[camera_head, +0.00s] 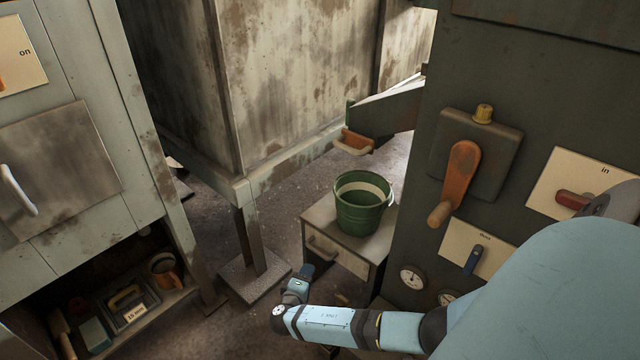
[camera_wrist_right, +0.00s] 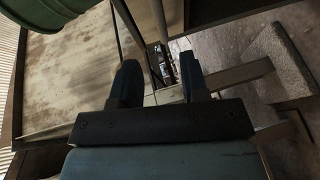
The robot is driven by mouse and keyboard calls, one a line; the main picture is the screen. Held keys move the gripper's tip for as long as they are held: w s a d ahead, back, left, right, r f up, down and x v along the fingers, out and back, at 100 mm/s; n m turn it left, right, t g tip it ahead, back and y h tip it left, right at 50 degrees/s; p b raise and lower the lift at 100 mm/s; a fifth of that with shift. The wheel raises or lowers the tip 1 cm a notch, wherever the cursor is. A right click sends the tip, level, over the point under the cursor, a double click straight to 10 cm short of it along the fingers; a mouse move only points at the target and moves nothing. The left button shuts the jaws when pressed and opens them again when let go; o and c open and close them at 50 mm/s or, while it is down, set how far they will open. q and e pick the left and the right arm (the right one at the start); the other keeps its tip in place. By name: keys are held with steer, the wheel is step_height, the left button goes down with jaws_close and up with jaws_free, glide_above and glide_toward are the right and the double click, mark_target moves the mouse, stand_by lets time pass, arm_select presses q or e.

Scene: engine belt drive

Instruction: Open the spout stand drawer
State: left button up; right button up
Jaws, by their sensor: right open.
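The spout stand (camera_head: 305,214) is a small worn cabinet below the spout. Its drawer (camera_head: 350,262) has a pale front with a bar handle (camera_head: 322,247) and looks shut. A green bucket (camera_head: 360,205) stands on top of the stand, and its side also shows at the upper left of the right wrist view (camera_wrist_right: 48,12). My right gripper (camera_head: 305,272) is in front of the drawer, just below the handle in the head view, apart from it as far as I can see. In the wrist view its two dark fingers (camera_wrist_right: 160,72) are spread with nothing between them. The handle cannot be made out there.
A large rusty tank on a legged frame (camera_head: 248,232) stands left of the stand. A dark panel (camera_head: 410,225) with an orange crank (camera_head: 455,182) rises at right. A spout (camera_head: 385,108) hangs above the bucket. A shelf with tools (camera_head: 125,300) is at lower left.

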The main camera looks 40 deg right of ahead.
mark_target(318, 254)
arm_select(q)
steer(key=shift+w+a+f+m+b, duration=0.35)
steer(key=shift+w+f+m+b, duration=0.55)
steer(key=shift+b, duration=0.9)
arm_select(e)
steer(key=shift+x, duration=5.55)
arm_select(q)
steer(key=shift+s+r, duration=0.1)
steer(key=shift+s, duration=0.05)
arm_select(e)
steer(key=shift+f, duration=0.1)
jaws_close()
